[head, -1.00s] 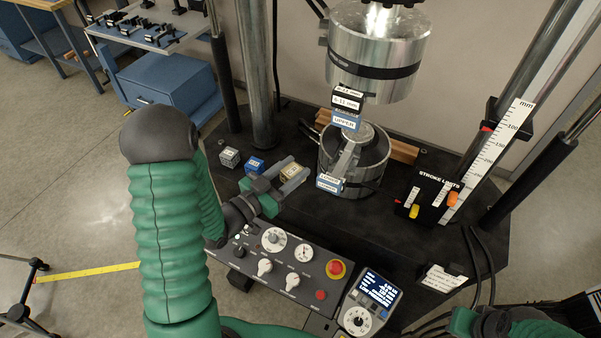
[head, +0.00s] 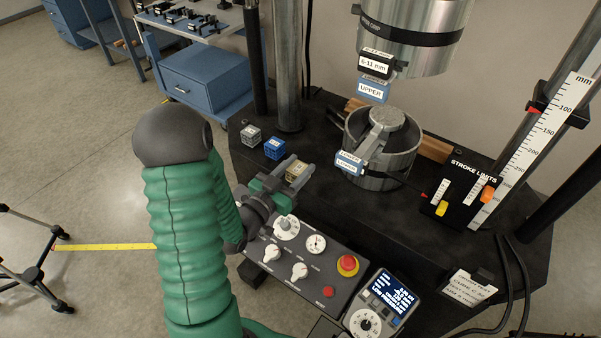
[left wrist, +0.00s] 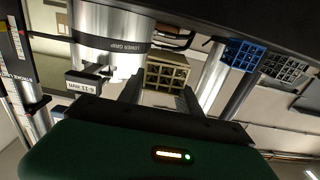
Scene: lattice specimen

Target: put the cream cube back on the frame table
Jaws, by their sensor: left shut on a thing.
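The cream cube (head: 297,169) is at the left part of the black frame table (head: 405,215), right of the blue cube. My left gripper (head: 290,178) is shut on it, with the fingers on either side. In the left wrist view the cream cube (left wrist: 168,73) shows as a lattice block between and beyond the fingertips (left wrist: 160,92). I cannot tell whether its underside touches the table. My right gripper is not in view.
A blue cube (head: 275,148) and a grey cube (head: 251,134) stand in a row beside it. The lower grip (head: 383,145) stands to the right, under the upper cylinder (head: 410,35). The control panel (head: 310,250) lies in front. Dark table is bare right of the cream cube.

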